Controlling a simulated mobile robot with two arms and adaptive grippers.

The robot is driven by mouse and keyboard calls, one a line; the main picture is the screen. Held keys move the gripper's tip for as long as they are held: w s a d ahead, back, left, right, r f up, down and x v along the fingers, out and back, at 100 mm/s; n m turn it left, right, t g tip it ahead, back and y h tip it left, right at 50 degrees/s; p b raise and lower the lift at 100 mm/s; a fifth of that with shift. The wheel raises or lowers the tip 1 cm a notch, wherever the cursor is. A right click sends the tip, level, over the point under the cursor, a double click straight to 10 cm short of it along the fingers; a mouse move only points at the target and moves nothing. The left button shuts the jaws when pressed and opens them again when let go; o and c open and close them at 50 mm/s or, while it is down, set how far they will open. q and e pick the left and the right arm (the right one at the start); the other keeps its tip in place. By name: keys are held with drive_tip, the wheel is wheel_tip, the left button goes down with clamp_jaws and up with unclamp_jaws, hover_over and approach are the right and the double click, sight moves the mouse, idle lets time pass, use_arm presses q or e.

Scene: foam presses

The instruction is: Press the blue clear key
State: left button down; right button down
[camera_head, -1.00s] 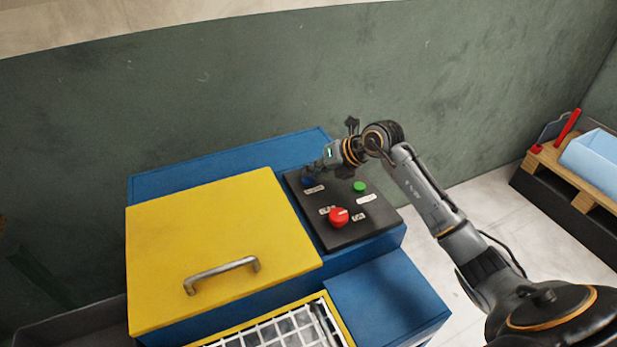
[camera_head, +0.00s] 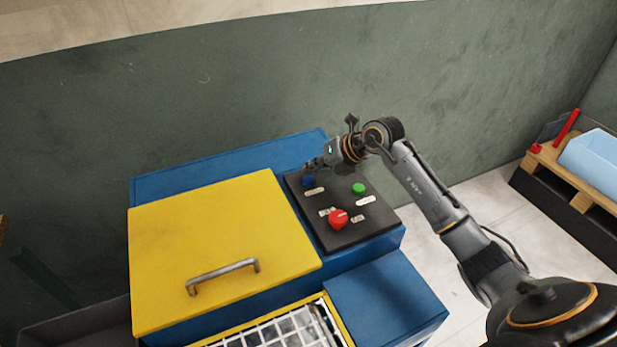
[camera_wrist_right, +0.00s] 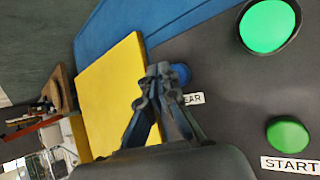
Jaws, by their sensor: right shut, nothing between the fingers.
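The blue clear key (camera_head: 309,181) is on the far left part of the black control panel (camera_head: 349,238), with a white label beside it. My right gripper (camera_head: 308,167) is shut and empty, just behind and above the key in the head view. In the right wrist view the shut fingertips (camera_wrist_right: 164,72) partly cover the blue key (camera_wrist_right: 183,75), and its label reads "EAR" with the start hidden. Contact between fingertips and key cannot be told; a small gap seems to show in the head view. My left gripper is not in view.
A green START button (camera_head: 359,188) and a red knob (camera_head: 339,219) share the panel. A large green round light (camera_wrist_right: 269,26) shows in the right wrist view. The yellow lid (camera_head: 220,240) with its handle lies left. A pallet (camera_head: 556,170) stands far right.

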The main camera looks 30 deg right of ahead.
sight(312, 180)
drive_tip(key=shift+r, duration=0.1)
wheel_tip(312, 180, up, 5)
drive_tip(key=p, duration=0.3)
drive_tip(key=shift+p, duration=0.4)
idle(0.5)
